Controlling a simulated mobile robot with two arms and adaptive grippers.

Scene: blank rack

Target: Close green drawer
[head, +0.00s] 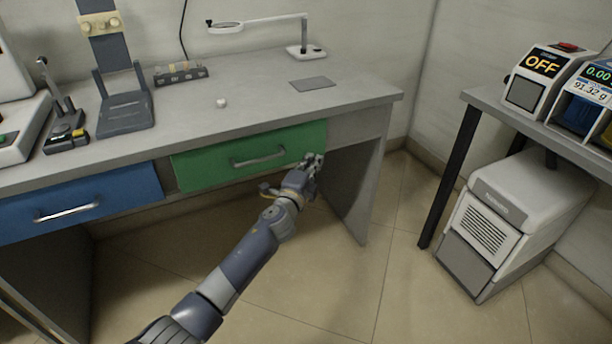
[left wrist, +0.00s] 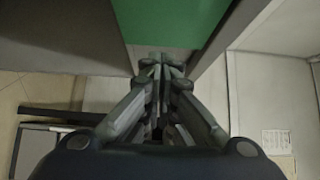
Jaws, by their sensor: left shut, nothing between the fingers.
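The green drawer (head: 225,158) is under the desk top in the head view, with a silver bar handle (head: 258,158) on its front. Its front appears close to flush with the desk; I cannot tell whether a small gap remains. My left gripper (head: 314,162) is shut and empty at the right end of the drawer front, to the right of the handle. In the left wrist view the shut fingers (left wrist: 162,62) point at the edge of the green front (left wrist: 175,22), touching it or very near it. My right gripper is not in view.
A blue drawer (head: 70,206) with a silver handle is to the left. A side table (head: 475,98) stands at right above a white machine (head: 520,220).

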